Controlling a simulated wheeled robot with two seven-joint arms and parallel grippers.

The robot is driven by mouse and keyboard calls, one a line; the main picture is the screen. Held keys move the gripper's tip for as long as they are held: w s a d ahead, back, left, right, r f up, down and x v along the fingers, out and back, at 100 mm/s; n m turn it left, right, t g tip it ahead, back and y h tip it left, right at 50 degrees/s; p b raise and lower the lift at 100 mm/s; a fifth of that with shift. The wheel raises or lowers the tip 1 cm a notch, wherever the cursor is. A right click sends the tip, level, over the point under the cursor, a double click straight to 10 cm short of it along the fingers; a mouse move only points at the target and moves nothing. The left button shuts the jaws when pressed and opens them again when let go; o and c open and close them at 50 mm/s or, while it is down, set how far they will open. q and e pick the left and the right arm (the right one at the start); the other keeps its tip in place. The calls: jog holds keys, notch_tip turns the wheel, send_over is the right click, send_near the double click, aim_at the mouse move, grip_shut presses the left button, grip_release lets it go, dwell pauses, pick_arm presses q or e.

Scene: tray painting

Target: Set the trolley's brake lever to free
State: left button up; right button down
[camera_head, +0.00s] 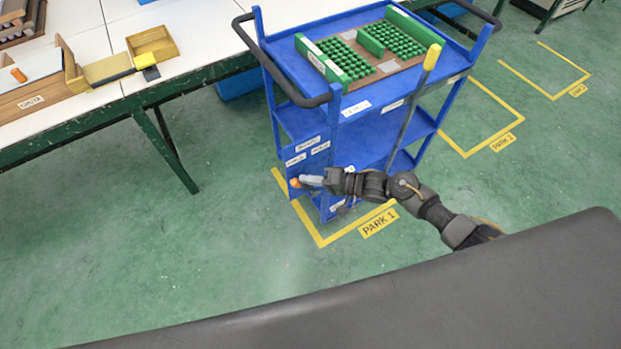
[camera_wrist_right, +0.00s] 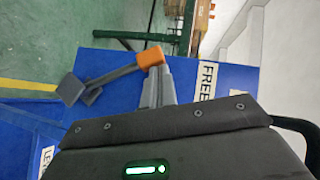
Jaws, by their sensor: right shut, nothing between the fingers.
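The blue trolley (camera_head: 290,122) stands in the outlined bay marked PARK 1. Its brake lever has an orange knob (camera_head: 295,183), low on the trolley's end panel. In the right wrist view the knob (camera_wrist_right: 150,57) ends a grey lever arm (camera_wrist_right: 112,75) on a dark pivot (camera_wrist_right: 72,88). My right gripper (camera_head: 311,181) is shut and empty, its tips right at the knob. In the right wrist view the fingertips (camera_wrist_right: 158,72) overlap the knob's lower edge; whether they touch it I cannot tell. A FREE label (camera_wrist_right: 207,81) is right of the knob. My left gripper is not in view.
A grey pole with a yellow end (camera_head: 432,57) leans along the trolley's near side. Green pieces (camera_head: 375,40) lie on its top shelf. A white workbench (camera_head: 190,50) stands to the left. The green floor around the trolley's near left is clear.

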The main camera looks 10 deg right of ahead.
jog(key=shift+s+a, duration=0.2)
jog(key=shift+d+r, duration=0.15)
jog(key=s+d+r, duration=0.1)
jog(key=d+r, duration=0.1)
jog(key=d, duration=0.3)
jog(key=s+d+r+p, duration=0.1)
jog(key=s+d+r, duration=0.1)
jog(key=d, duration=0.4)
jog(key=shift+s+d+r+p, duration=0.2)
jog(key=shift+s+r+p, duration=0.1)
jog(key=shift+r, duration=0.35)
